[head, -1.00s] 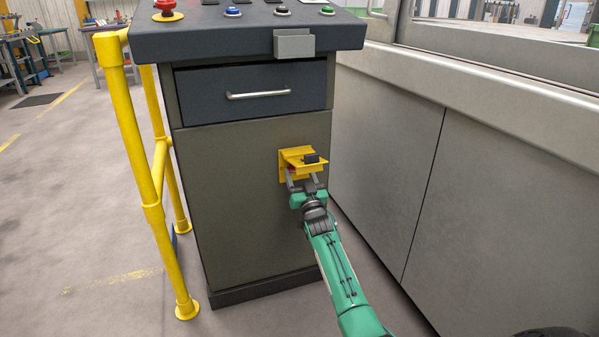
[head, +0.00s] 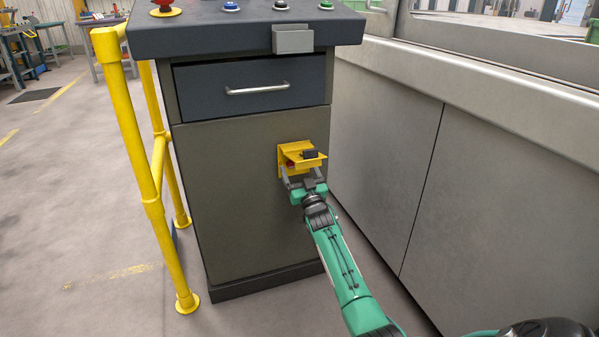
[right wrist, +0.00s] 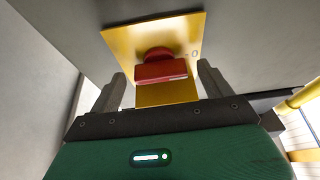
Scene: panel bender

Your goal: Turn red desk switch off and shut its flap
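The red switch (right wrist: 163,66) sits on a yellow plate (right wrist: 190,40) and fills the middle of the right wrist view. In the head view the yellow plate (head: 284,150) is on the desk's front. The flap mostly hides the switch there. My right gripper (right wrist: 163,78) is open, with one finger on each side of the red switch and gaps between. In the head view the right gripper (head: 303,178) is just below the flap. My left gripper is out of view.
The grey desk (head: 235,210) has a drawer with a bar handle (head: 258,90) above the switch. A yellow rail (head: 135,140) stands at its left. A large grey machine housing (head: 480,180) borders the right side. Open floor lies at the left.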

